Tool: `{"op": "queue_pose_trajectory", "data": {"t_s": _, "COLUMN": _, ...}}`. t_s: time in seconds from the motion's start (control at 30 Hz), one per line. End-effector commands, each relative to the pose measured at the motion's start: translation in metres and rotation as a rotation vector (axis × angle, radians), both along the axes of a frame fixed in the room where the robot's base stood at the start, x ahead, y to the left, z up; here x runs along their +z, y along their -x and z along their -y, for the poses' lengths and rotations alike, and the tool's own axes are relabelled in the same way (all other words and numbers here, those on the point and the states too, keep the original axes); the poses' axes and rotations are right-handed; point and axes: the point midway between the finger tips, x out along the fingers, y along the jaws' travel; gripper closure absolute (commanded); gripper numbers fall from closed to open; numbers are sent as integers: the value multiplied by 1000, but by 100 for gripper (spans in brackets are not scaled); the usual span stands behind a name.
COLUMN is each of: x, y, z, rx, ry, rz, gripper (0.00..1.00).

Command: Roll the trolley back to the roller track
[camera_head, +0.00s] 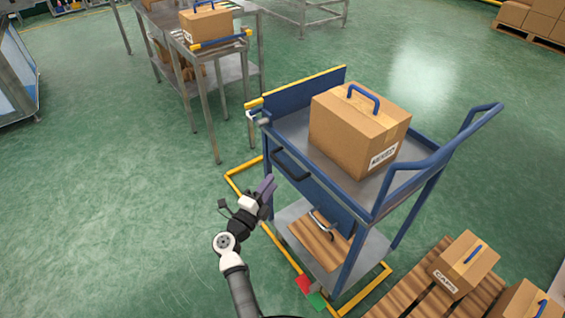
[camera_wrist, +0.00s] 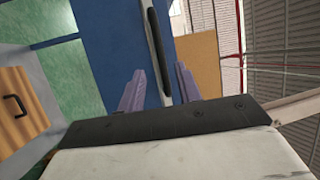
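The blue trolley (camera_head: 345,200) has grey shelves and stands within a yellow floor outline. A cardboard box (camera_head: 350,130) with a blue handle sits on its top shelf. A dark bar handle (camera_head: 290,164) is on the trolley's near left side; it also shows in the wrist view (camera_wrist: 157,40). My gripper (camera_head: 267,185) is just left of this handle. In the wrist view my gripper (camera_wrist: 158,86) is open, its two purple fingers apart, with the bar's lower end in line with the gap. I cannot tell whether they touch it. No roller track is clearly identifiable.
A steel table (camera_head: 200,62) with a box (camera_head: 206,23) stands at the upper left. A slatted wooden platform (camera_head: 410,283) with boxes, including a labelled one (camera_head: 464,264), lies close to the trolley's lower right.

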Motion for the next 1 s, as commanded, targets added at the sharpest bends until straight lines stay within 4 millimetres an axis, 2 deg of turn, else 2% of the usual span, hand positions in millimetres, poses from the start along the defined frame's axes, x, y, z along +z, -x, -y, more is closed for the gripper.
{"op": "queue_pose_trajectory", "data": {"t_s": 0.03, "x": 5, "y": -11, "z": 6, "rx": -2, "ry": 2, "rz": 1, "gripper": 66}}
{"op": "queue_pose_trajectory", "data": {"t_s": 0.2, "x": 11, "y": -40, "z": 24, "rx": -1, "ry": 1, "rz": 2, "gripper": 66}}
{"op": "queue_pose_trajectory", "data": {"t_s": 0.4, "x": 15, "y": -63, "z": 37, "rx": 1, "ry": 2, "rz": 1, "gripper": 66}}
{"op": "queue_pose_trajectory", "data": {"t_s": 0.83, "x": 15, "y": -70, "z": 42, "rx": 1, "ry": 1, "rz": 2, "gripper": 66}}
{"op": "queue_pose_trajectory", "data": {"t_s": 1.0, "x": 15, "y": -70, "z": 42, "rx": 2, "ry": 1, "rz": 1, "gripper": 88}}
